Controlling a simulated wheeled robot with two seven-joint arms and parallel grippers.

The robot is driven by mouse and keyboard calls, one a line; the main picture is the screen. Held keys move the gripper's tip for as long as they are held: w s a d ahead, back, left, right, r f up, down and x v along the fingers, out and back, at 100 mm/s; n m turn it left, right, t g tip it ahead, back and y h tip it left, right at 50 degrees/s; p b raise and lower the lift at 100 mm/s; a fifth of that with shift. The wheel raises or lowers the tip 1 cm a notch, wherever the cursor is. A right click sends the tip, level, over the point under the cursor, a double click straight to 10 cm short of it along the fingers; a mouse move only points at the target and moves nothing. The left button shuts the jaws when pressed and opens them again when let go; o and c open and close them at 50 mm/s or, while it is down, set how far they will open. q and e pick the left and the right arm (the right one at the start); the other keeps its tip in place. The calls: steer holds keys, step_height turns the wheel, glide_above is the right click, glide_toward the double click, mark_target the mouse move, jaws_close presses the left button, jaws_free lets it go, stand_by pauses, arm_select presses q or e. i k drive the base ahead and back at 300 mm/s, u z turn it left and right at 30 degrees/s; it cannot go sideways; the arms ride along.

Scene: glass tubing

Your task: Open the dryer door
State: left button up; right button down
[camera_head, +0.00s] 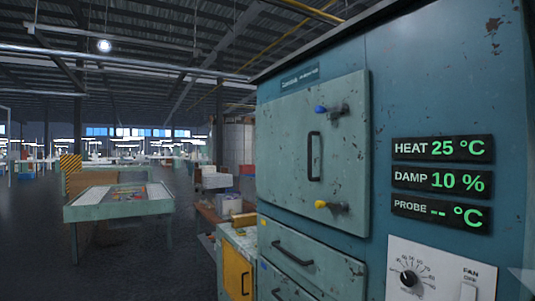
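The dryer (380,70) is a worn blue-green cabinet filling the right of the head view. Its square door (280,150) is pale green and looks closed against the front. A dark vertical handle (314,156) is fixed near the middle of the door. At the door's right edge are a latch with a blue knob (322,109) above and one with a yellow knob (322,204) below. Neither of my grippers is in view.
Drawers with a dark handle (292,252) lie below the door. Readouts (441,180) and a dial panel (438,274) sit on the right. A yellow-fronted bench (237,270) stands left of the dryer. A green table (118,205) stands farther left, with open floor around it.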

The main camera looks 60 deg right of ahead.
mark_target(304, 156)
steer(key=i, duration=1.95)
steer(key=z, duration=3.5)
